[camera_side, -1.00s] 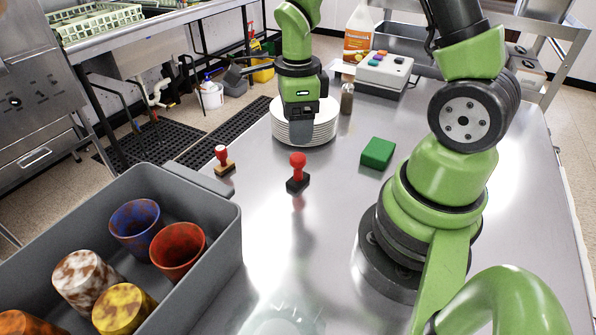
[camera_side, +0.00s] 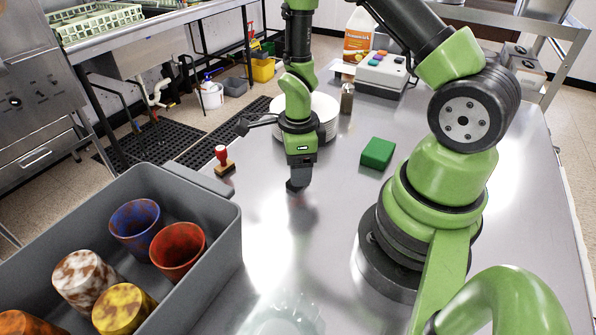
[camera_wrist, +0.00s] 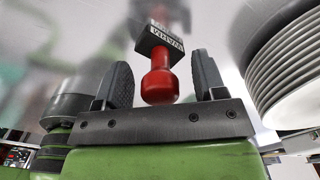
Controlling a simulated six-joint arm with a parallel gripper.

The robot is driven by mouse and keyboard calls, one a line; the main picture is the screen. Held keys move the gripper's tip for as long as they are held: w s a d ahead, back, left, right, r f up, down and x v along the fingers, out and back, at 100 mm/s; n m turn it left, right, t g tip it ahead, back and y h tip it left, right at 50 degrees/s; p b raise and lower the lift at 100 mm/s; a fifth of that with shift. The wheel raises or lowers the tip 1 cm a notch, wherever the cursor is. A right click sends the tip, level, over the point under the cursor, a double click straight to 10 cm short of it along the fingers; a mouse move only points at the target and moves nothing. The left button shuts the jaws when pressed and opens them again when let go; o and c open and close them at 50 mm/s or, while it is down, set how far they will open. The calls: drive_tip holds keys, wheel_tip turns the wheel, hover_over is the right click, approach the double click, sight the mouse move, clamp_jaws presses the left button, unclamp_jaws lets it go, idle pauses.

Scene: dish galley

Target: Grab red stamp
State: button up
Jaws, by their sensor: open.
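A stamp with a red handle (camera_wrist: 160,86) and a black base (camera_side: 295,186) stands on the steel table. My gripper (camera_side: 299,172) is right over it, pointing down. In the wrist view, the handle sits between the two open fingers of my gripper (camera_wrist: 162,78), with a gap on each side. In the side view, the gripper hides the handle and only the base shows below. A second red-topped stamp (camera_side: 222,158) with a wooden base stands to the left, near the table's edge.
A grey crate (camera_side: 228,238) holding several speckled cups stands at the front left. A stack of white plates (camera_side: 327,112) is just behind my gripper. A green block (camera_side: 377,153) lies to the right. A shaker (camera_side: 347,98) and a button box (camera_side: 384,72) stand farther back.

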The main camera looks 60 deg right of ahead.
drive_tip(key=shift+c, duration=0.5)
drive_tip(key=c, duration=0.9)
